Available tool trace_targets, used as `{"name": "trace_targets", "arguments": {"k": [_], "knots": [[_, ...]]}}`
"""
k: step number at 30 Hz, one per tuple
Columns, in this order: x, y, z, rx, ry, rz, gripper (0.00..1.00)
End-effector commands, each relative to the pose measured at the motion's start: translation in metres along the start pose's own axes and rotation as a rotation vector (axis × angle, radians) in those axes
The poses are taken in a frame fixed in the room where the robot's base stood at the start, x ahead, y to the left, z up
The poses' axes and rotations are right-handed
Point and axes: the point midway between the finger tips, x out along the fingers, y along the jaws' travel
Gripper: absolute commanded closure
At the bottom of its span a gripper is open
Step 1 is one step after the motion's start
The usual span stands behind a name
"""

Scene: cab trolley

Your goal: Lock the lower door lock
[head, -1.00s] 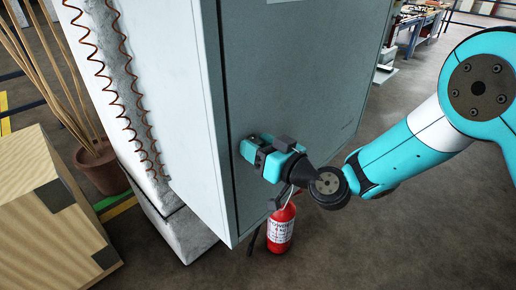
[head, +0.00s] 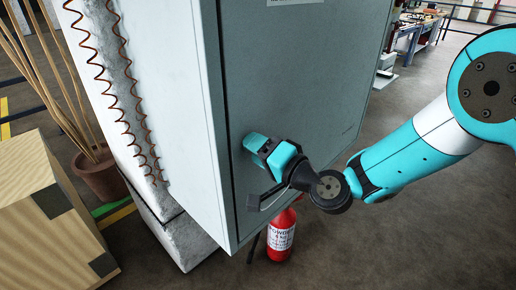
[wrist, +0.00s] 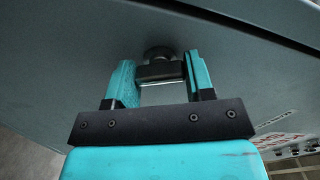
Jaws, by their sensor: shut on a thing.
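The grey cabinet door (head: 300,85) stands upright, and it fills most of the wrist view. The lower door lock (wrist: 158,70) shows in the wrist view as a dark round base with a dark block in front. My gripper (wrist: 160,64) has one finger on each side of this block and is shut on it. In the head view, my gripper (head: 256,143) is at the lower left part of the door, tilted. There its own body hides the lock. I cannot tell from these frames whether the lock is locked.
A red fire extinguisher (head: 281,240) stands on the floor below my gripper, close to the cabinet's lower edge. A wooden box (head: 45,215) and a plant pot (head: 102,178) are at the left. Open floor lies right of the cabinet.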

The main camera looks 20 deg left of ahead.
Motion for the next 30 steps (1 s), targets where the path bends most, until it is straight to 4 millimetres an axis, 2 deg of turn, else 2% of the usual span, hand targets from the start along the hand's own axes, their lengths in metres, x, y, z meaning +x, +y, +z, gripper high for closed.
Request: {"name": "trace_targets", "arguments": {"k": [6, 15, 30], "knots": [[0.0, -0.0009, -0.0014, 0.181, 0.002, 0.0, 0.75], [0.0, -0.0007, -0.0015, 0.36, 0.003, -0.001, 0.75], [0.0, 0.0001, -0.0013, 0.441, 0.003, -0.001, 0.75]]}}
